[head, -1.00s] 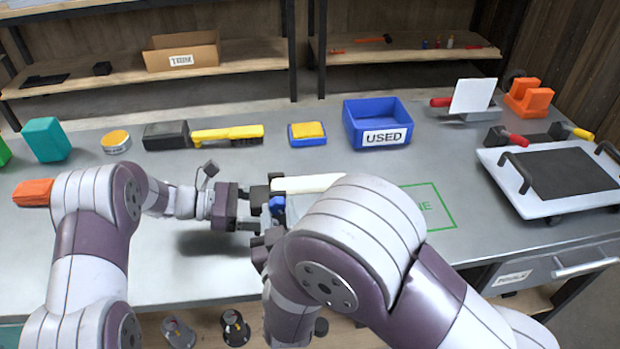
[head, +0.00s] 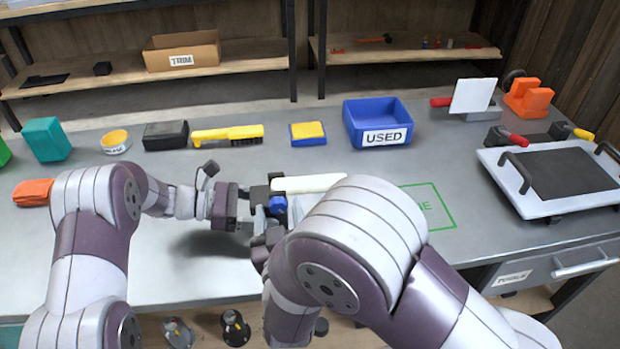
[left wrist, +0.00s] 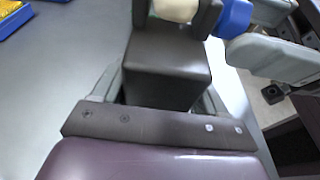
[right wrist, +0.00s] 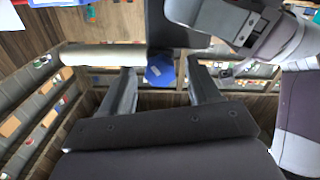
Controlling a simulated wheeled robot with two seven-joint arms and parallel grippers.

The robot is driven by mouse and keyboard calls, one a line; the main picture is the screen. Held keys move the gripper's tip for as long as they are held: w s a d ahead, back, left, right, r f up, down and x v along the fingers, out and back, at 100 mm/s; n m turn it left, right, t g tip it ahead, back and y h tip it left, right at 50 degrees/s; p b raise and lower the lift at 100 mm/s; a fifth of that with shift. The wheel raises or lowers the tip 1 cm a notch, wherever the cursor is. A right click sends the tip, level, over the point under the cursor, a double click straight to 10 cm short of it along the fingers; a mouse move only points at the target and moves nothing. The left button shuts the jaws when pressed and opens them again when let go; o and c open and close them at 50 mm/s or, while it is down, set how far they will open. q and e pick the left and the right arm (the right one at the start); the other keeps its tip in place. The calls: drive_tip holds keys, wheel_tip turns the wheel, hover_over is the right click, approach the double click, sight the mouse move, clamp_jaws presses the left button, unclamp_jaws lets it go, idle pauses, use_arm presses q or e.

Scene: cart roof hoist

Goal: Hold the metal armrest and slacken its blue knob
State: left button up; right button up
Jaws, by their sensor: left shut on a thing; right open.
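The armrest has a cream pad (head: 308,184) and a dark block at its left end, held above the bench. The block (left wrist: 166,68) fills the space between my left fingers in the left wrist view. My left gripper (head: 258,203) is shut on it. The blue knob (head: 277,203) sits below the pad's left end. My right gripper (right wrist: 162,82) is open, its fingers on either side of the knob (right wrist: 160,70) in the right wrist view. Whether they touch the knob I cannot tell. My right arm hides part of the armrest in the head view.
The blue USED bin (head: 377,124), a sponge (head: 308,134), a yellow brush (head: 228,135) and a tin (head: 115,142) stand along the back of the bench. A white tray (head: 535,204) with black handles is at the right.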

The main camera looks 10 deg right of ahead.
drive_tip(key=shift+m, duration=3.5)
drive_tip(key=c, duration=1)
drive_tip(key=shift+o, duration=0.2)
drive_tip(key=shift+n, duration=2.3)
drive_tip(key=n, duration=0.4)
drive_tip(key=shift+n, duration=0.4)
drive_tip(key=o, duration=1)
drive_tip(key=shift+c, duration=0.2)
